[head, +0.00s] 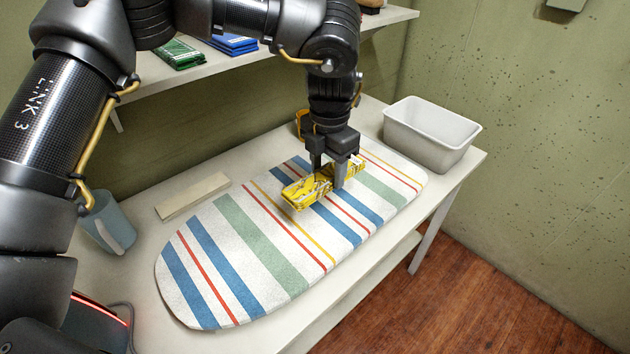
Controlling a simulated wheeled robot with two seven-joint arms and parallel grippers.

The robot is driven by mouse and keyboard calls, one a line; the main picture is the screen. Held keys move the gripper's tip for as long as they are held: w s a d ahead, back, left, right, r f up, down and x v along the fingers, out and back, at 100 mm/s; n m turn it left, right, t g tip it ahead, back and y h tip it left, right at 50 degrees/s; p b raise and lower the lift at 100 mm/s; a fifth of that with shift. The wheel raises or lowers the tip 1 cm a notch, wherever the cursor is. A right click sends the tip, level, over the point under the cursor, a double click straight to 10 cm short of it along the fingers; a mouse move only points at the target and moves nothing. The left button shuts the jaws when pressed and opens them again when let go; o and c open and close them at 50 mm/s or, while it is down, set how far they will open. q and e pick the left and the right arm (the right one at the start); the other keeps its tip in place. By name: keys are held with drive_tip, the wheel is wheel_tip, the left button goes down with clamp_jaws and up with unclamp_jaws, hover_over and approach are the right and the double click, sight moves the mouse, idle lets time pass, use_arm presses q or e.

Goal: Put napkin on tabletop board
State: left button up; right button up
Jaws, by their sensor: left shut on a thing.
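The tabletop board (265,245) is a long padded board with blue, green, red and yellow stripes, lying on the white table. A folded yellow patterned napkin (305,190) is at the board's middle, toward its far half. My left gripper (330,178) points down and is shut on the napkin, with its fingers on either side of it. The napkin is on or just above the board; I cannot tell whether it touches. My right gripper does not show.
A white bin (430,135) stands at the table's far right corner. A pale flat block (193,196) and a blue-grey mug (108,222) are left of the board. Folded green (175,54) and blue (232,44) cloths lie on the shelf above. An orange object is partly hidden behind my gripper.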

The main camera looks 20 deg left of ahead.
sight(318, 174)
use_arm(q)
drive_tip(key=shift+w+a+f, duration=0.3)
drive_tip(key=shift+a+f, duration=0.25)
drive_tip(key=shift+f, duration=0.25)
drive_tip(key=shift+w+a+f, duration=0.3)
drive_tip(key=shift+a+f, duration=0.25)
drive_tip(key=shift+f, duration=0.25)
drive_tip(key=f, duration=0.3)
drive_tip(key=shift+w+a+f+p, duration=0.2)
drive_tip(key=shift+a+f+p, duration=0.1)
drive_tip(key=shift+f, duration=0.05)
drive_tip(key=o, duration=1)
drive_tip(key=shift+o, duration=0.2)
wheel_tip(318, 174, up, 12)
drive_tip(key=shift+r, duration=0.15)
